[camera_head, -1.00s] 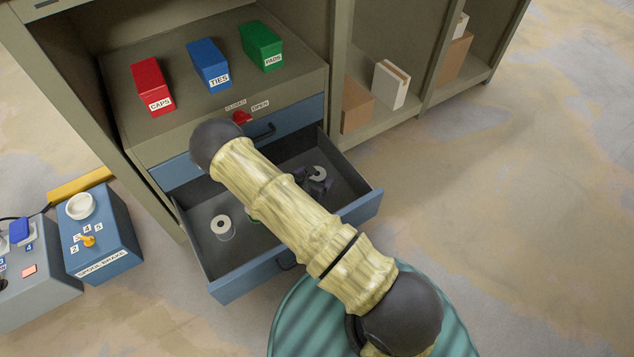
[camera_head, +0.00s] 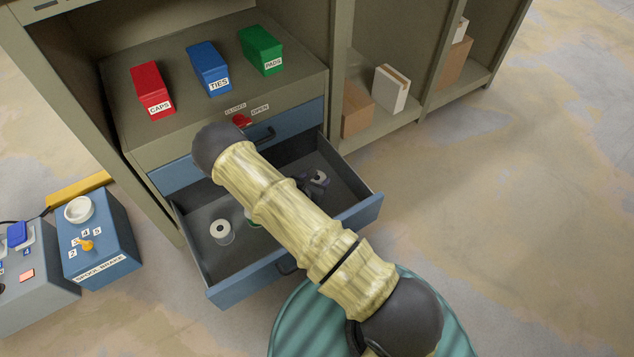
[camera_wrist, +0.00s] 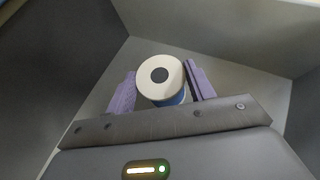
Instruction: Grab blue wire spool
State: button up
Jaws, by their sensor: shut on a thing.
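The blue wire spool (camera_wrist: 160,82) has a pale round flange with a dark centre hole and a strip of blue below it. In the wrist view it stands between the two purple fingers of my gripper (camera_wrist: 161,70), which is shut on it. In the head view the spool (camera_head: 320,177) shows only in part, at the right of the open lower drawer (camera_head: 245,287), beside my dark gripper. My arm hides much of the drawer's middle. I cannot tell whether the spool touches the drawer floor.
A white-topped spool (camera_head: 221,231) stands at the drawer's left, with a green bit near my arm. The drawer walls surround my gripper. Red (camera_head: 152,88), blue (camera_head: 208,67) and green (camera_head: 261,50) boxes stand above. A blue spool-brake box (camera_head: 98,240) is at left.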

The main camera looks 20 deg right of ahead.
notch_tip(320, 180, up, 10)
jog(key=p, duration=0.6)
dwell(0.5)
